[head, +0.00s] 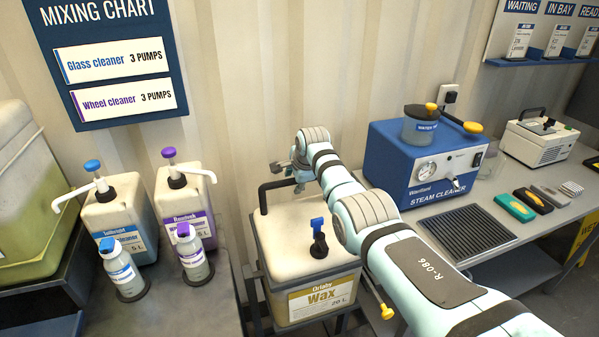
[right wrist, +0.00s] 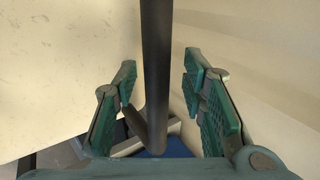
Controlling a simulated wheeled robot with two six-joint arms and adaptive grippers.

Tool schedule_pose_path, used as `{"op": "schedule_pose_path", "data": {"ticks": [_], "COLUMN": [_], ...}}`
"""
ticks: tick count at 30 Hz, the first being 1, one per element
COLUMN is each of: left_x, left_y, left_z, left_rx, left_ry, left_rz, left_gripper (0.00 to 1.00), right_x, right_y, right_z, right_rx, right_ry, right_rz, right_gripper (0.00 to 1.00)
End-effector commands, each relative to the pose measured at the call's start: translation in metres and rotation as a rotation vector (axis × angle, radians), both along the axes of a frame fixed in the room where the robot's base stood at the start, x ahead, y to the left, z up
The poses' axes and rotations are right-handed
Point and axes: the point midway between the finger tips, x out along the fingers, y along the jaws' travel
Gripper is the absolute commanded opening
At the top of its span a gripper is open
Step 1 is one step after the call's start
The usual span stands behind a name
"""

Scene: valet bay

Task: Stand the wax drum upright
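The wax drum (head: 284,238) is a cream container with a "Wax 20 L" label, a black handle (head: 265,196) at the back of its top and a blue-levered black tap. It sits in a dark frame below my right arm; I cannot tell its exact tilt. My right gripper (head: 298,174) is at the handle, partly hidden by its own wrist. In the right wrist view the dark handle bar (right wrist: 157,75) runs between the open green-padded fingers (right wrist: 160,62), with gaps on both sides. My left gripper is out of view.
Two pump jugs and two small spray bottles (head: 192,256) stand on the left counter. A blue steam cleaner (head: 402,165) and a black ribbed mat (head: 466,233) are on the right bench. The corrugated wall is close behind the drum.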

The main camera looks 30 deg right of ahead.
Motion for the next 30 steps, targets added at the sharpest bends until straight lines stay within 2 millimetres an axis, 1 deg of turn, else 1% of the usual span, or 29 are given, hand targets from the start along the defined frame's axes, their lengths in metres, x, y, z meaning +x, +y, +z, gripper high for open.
{"op": "schedule_pose_path", "data": {"ticks": [5,6,8,10,12,15,19,30], "left_x": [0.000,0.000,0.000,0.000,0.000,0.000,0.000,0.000], "left_y": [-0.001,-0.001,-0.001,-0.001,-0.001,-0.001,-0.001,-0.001], "left_z": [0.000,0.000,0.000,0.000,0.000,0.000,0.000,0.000], "left_rx": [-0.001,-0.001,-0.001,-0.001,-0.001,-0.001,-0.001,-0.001], "left_ry": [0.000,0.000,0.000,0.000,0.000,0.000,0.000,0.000], "left_rz": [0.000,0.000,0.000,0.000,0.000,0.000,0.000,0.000], "left_gripper": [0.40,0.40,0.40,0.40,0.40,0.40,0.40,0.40], "right_x": [-0.014,-0.019,-0.028,-0.039,-0.048,-0.056,-0.060,-0.060], "right_y": [0.004,0.005,0.006,0.008,0.010,0.012,0.013,0.013], "right_z": [0.018,0.029,0.041,0.059,0.072,0.085,0.090,0.090], "right_rx": [-0.003,-0.002,-0.003,-0.004,-0.002,0.000,0.000,-0.001], "right_ry": [-0.002,-0.005,-0.002,-0.002,0.000,0.003,0.004,0.004], "right_rz": [0.004,0.003,0.003,0.003,0.002,0.003,0.003,0.003], "right_gripper": [0.38,0.38,0.38,0.38,0.38,0.38,0.38,0.38]}}
